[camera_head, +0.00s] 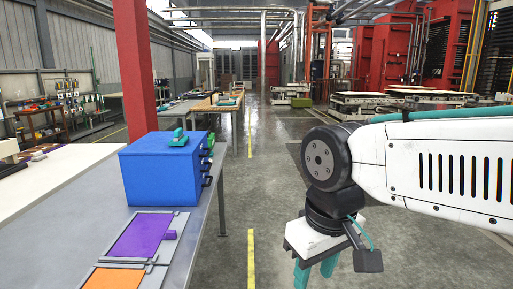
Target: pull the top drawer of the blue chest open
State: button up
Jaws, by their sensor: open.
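The blue chest (155,178) stands on the grey metal table at the left. Its drawer front faces right and is seen at a steep slant, with dark handles one above another along it. My gripper (315,272) hangs at the lower middle right, over the aisle floor. Its teal fingers are apart and empty, well to the right of the chest and not touching it. The fingertips are partly cut off by the bottom edge.
A green object (178,139) lies on top of the chest. A purple panel (140,237) and an orange panel (112,279) lie on the grey table (205,235) in front of it. A red pillar (136,70) rises behind the chest. The aisle between table and gripper is clear.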

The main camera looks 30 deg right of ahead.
aim_at(199, 153)
jog(key=z, duration=0.55)
jog(key=k, duration=0.55)
jog(key=z, duration=1.15)
jog(key=i, duration=1.15)
jog(key=u, duration=0.95)
jog(key=i, duration=0.55)
jog(key=u, duration=0.5)
